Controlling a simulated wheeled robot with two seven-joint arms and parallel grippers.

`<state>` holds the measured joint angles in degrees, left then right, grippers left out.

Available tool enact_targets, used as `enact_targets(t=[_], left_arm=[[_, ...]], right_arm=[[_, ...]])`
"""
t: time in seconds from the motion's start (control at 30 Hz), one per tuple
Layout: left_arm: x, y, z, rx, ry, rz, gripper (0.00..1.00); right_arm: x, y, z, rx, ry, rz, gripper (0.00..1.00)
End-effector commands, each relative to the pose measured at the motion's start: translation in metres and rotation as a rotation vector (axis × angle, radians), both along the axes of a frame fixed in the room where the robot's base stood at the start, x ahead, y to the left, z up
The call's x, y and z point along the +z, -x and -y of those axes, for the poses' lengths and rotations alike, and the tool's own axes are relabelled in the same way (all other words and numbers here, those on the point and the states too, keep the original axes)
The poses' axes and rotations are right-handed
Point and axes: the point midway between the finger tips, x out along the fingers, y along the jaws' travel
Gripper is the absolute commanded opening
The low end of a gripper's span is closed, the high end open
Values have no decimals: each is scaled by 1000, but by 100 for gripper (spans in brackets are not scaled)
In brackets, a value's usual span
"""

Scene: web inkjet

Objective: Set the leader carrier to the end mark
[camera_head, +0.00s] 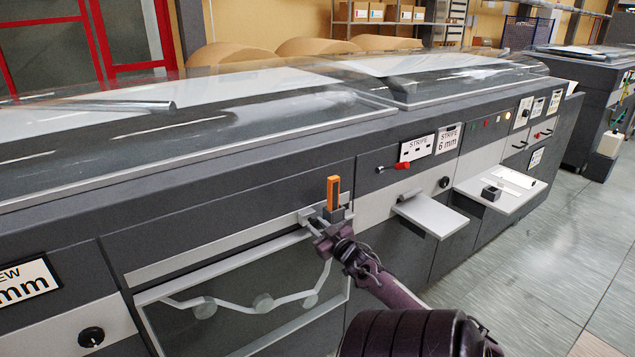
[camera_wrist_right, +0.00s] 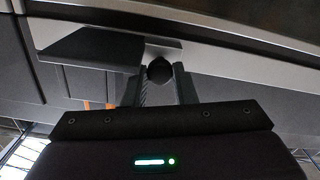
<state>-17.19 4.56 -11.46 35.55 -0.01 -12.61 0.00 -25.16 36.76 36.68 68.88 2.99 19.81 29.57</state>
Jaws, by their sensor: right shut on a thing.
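The leader carrier (camera_head: 333,194) shows in the head view as a small grey block with an upright orange piece, at the right end of a pale rail (camera_head: 215,246) on the machine front. My right gripper (camera_head: 325,230) reaches it from the lower right and is shut on it. The fingers cover its lower part. In the right wrist view a dark round piece (camera_wrist_right: 159,70) shows between the fingertips, and bits of orange (camera_wrist_right: 90,105) show behind the gripper body. I cannot make out an end mark. My left gripper is out of view.
A glass window (camera_head: 240,300) with a web path lies below the rail. A grey shelf (camera_head: 430,215) and a white tray (camera_head: 505,190) jut out to the right. A red-handled lever (camera_head: 402,166) sits above the shelf. The floor (camera_head: 545,270) at right is clear.

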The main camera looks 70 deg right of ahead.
Motion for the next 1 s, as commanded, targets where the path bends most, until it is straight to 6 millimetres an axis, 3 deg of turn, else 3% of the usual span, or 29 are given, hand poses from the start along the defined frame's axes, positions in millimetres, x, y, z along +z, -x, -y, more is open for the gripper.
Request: enact_targets(t=[0.03, 0.07, 0.1, 0.47, 0.8, 1.0], left_arm=[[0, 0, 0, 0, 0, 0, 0], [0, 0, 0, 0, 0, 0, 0], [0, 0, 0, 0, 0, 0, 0], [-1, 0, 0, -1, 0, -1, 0], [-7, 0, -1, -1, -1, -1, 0], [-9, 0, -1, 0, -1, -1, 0]], right_arm=[[1, 0, 1, -2, 2, 1, 0], [1, 0, 1, -2, 2, 1, 28], [1, 0, 1, -2, 2, 1, 34], [-1, 5, -3, 0, -1, -1, 34], [-2, 52, -31, -1, -1, -1, 34], [0, 66, -40, -1, 1, 0, 34]])
